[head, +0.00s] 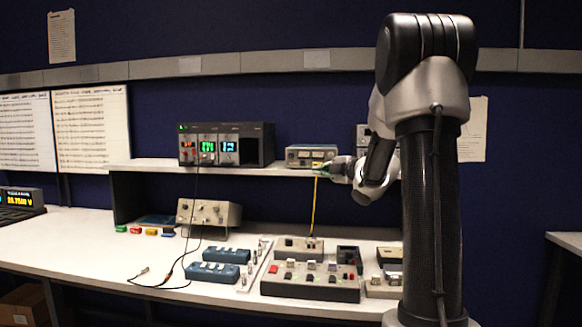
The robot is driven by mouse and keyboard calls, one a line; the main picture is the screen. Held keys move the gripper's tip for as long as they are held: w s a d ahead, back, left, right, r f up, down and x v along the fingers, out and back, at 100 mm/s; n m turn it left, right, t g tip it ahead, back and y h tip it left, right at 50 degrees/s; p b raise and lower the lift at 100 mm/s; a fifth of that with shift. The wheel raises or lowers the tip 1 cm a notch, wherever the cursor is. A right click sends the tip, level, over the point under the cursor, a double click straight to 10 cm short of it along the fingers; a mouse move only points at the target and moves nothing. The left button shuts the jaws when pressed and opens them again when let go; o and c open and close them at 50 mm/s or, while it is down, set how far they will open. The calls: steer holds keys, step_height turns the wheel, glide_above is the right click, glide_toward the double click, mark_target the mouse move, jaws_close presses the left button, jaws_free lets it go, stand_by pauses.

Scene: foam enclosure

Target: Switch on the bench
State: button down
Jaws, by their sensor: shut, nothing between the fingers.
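The bench (80,243) is a long white worktop with a raised shelf (150,166) at its back. My gripper (320,168) is at the shelf's front edge, just in front of a small grey-beige instrument (300,154). Its fingers look shut and empty, but they are small here. I cannot tell if they touch the instrument. A light grey wall box (362,134) shows just above the shelf, left of my arm and partly hidden by it. A dark instrument rack (257,145) on the shelf has lit red, green and blue displays.
A yellow lead (313,208) hangs below my gripper toward a grey panel box (310,284) with a red button. Blue boxes (213,272), a beige instrument (209,213) and black cables lie left. The front left worktop is mostly clear.

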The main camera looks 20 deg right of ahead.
mark_target(303, 165)
steer(key=shift+a+r+n+y, duration=0.3)
steer(key=shift+a+r+n, duration=0.25)
steer(key=shift+r+n, duration=0.2)
steer(key=shift+w+d+x, duration=0.1)
steer(key=shift+d+x, duration=0.4)
steer(key=shift+x, duration=1.65)
steer(key=shift+w+d+x, duration=0.1)
steer(key=shift+d+x, duration=0.35)
steer(key=shift+x, duration=1.65)
steer(key=shift+w+d+x, duration=0.1)
steer(key=shift+d+x, duration=0.4)
steer(key=shift+x, duration=1.65)
steer(key=shift+r, duration=0.1)
